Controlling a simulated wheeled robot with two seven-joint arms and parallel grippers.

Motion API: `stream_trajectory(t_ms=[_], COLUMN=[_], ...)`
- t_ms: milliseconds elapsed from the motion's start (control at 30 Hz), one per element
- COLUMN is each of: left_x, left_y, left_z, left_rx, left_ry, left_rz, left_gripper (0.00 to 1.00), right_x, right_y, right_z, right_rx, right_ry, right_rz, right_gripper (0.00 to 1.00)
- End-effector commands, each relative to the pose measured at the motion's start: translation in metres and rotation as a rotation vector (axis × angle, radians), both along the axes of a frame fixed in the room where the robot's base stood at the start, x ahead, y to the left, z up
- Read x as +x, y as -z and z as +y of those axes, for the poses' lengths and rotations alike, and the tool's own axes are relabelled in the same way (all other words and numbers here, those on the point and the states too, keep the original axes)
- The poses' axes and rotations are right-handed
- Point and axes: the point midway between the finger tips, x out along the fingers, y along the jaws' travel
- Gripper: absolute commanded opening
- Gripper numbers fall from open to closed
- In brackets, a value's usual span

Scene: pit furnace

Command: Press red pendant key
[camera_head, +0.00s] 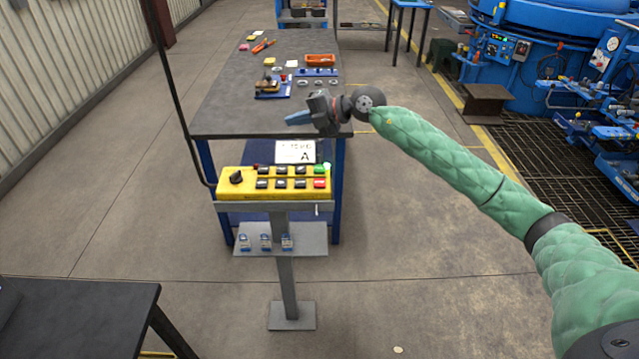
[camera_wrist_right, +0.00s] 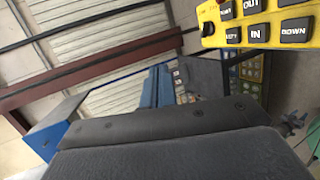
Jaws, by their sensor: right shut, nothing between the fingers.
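The yellow pendant (camera_head: 227,190) sits on a grey post in the middle of the head view. Its red key (camera_head: 319,184) is at the lower right of the key rows, below a green key (camera_head: 319,169). My right gripper (camera_head: 297,118) is shut and empty, above and beyond the pendant, apart from the red key. In the right wrist view, part of the pendant (camera_wrist_right: 238,42) shows at the upper right with black keys marked OUT, IN and DOWN. The red key cannot be made out there. My left gripper is not in view.
A dark workbench (camera_head: 225,95) with an orange tray (camera_head: 321,60) and small parts stands behind the pendant. A white card (camera_head: 295,152) stands behind the keys. A shelf (camera_head: 310,240) is on the post. A dark table (camera_head: 80,320) is at lower left. Floor right of the post is clear.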

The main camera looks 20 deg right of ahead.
Motion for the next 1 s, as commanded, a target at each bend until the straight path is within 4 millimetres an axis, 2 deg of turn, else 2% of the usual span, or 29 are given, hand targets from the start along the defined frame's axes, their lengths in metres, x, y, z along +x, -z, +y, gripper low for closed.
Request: stream_trajectory(t_ms=[200,400,600,1000], left_x=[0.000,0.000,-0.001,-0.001], left_y=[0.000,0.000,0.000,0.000], left_z=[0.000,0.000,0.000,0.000], left_rx=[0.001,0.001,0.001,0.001], left_ry=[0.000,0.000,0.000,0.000], left_rz=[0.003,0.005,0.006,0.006], left_gripper=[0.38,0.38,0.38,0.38], right_x=[-0.003,-0.013,-0.019,-0.019], right_y=[0.051,0.078,0.084,0.084], right_z=[-0.033,-0.060,-0.064,-0.063], right_rx=[-0.453,-0.722,-0.788,-0.792], right_ry=[-0.090,-0.219,-0.306,-0.316], right_rz=[-0.122,-0.151,-0.189,-0.201], right_gripper=[0.00,0.00,0.00,0.00])
